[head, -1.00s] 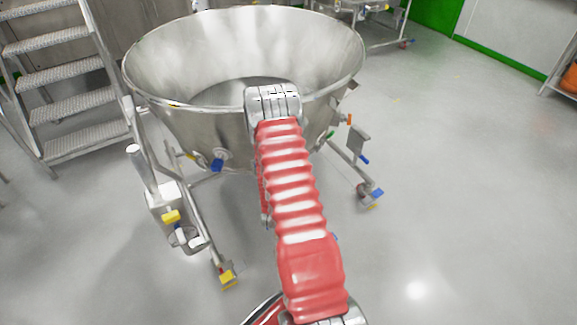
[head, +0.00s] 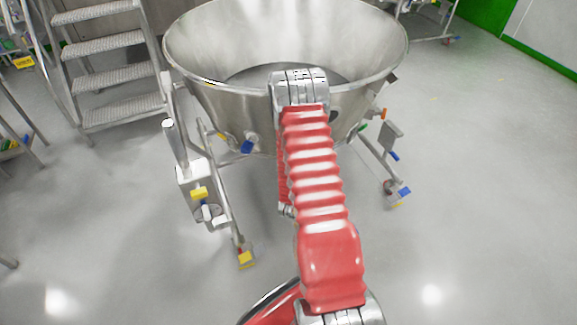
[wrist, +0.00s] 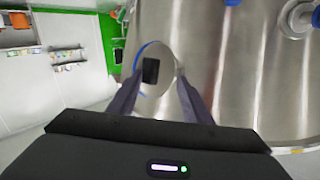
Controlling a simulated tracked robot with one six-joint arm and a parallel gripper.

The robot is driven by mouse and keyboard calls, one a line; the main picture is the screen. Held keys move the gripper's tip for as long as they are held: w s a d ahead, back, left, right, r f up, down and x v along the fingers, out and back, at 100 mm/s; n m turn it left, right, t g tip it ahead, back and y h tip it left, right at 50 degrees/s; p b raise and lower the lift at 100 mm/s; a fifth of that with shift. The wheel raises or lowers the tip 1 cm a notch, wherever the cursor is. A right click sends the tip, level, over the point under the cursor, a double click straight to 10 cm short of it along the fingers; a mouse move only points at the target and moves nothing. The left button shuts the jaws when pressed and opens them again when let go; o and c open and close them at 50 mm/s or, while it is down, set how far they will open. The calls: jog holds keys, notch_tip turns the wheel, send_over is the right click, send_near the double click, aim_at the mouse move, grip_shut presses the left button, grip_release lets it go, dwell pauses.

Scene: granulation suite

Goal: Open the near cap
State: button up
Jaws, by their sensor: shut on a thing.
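The near cap (wrist: 165,66) shows in the wrist view as a pale round disc with a blue edge and a dark rectangular mark, between my two fingers. My gripper (wrist: 160,80) is shut on it, one finger at each side. The cap sits at the left edge of the large steel vessel in that view; I cannot tell whether it touches the wall. In the head view the big open steel bowl (head: 220,95) stands behind my red-sleeved arm. My gripper and the cap are hidden there behind the arm.
A fitting with a blue handle (head: 247,146) sits low on the bowl's front left. The bowl's wheeled frame legs with a yellow-tipped caster (head: 245,258) spread left and right. Metal steps (head: 110,80) stand back left.

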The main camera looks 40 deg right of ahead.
jog(key=a+r, duration=0.2)
jog(key=a, duration=1)
jog(key=shift+s+a+r, duration=0.3)
jog(key=shift+s+a, duration=0.1)
jog(key=shift+s, duration=0.05)
dwell(1.2)
jog(key=shift+s+a, duration=0.1)
jog(key=shift+a, duration=0.05)
jog(key=f+v, duration=0.1)
jog(key=v, duration=1.2)
jog(key=shift+a+r, duration=0.25)
jog(key=shift+r, duration=0.05)
dwell(0.6)
jog(key=shift+s, duration=0.1)
